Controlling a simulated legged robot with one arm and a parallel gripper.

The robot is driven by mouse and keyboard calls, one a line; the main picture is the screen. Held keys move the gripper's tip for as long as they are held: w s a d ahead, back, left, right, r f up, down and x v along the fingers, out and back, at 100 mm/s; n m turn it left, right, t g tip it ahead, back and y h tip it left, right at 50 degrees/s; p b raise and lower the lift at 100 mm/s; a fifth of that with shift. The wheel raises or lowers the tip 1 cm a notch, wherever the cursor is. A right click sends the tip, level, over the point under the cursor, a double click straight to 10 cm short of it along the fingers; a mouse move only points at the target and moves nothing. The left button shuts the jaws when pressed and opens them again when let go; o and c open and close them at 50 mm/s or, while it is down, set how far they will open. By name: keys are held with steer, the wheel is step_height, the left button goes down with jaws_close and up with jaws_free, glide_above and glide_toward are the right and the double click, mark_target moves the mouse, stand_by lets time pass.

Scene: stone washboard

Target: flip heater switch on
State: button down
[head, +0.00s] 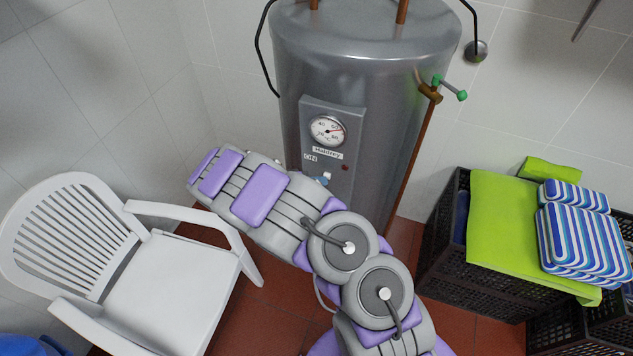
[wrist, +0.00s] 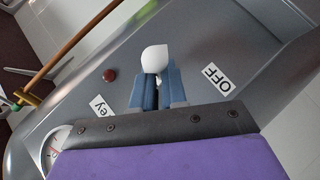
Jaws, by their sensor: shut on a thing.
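The grey cylindrical heater (head: 365,75) stands at the back, with a panel on its front. Its white switch knob (wrist: 155,58) shows in the wrist view, sticking out past my blue fingertips. My gripper (wrist: 158,88) is shut on the knob, one finger on each side. An OFF label (wrist: 217,79) lies to the right of the knob, and a small red lamp (wrist: 110,75) to its left. In the head view my arm hides the lower panel, and only a bit of my gripper (head: 322,180) shows there. The knob's base is hidden by the fingers.
A white plastic chair (head: 185,272) stands at the left. Black crates (head: 455,270) with a green towel (head: 500,225) and striped cushions (head: 583,240) are at the right. A green-handled valve (head: 450,88) and a copper pipe (head: 412,160) run along the heater's right side.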

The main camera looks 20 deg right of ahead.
steer(key=g+y+p, duration=0.1)
steer(key=p, duration=0.1)
steer(key=r+n+g+y+p, duration=0.1)
steer(key=p, duration=0.1)
steer(key=n+g+y+p, duration=0.1)
steer(key=p, duration=0.1)
steer(key=shift+w+d+r+y, duration=0.1)
steer(key=shift+d+r+y, duration=0.2)
steer(key=shift+y, duration=0.1)
steer(key=shift+g, duration=0.4)
steer(key=c, duration=1.5)
jaws_free()
steer(key=shift+d+f, duration=0.1)
steer(key=o, duration=0.3)
steer(key=shift+r, duration=0.2)
steer(key=shift+w, duration=0.1)
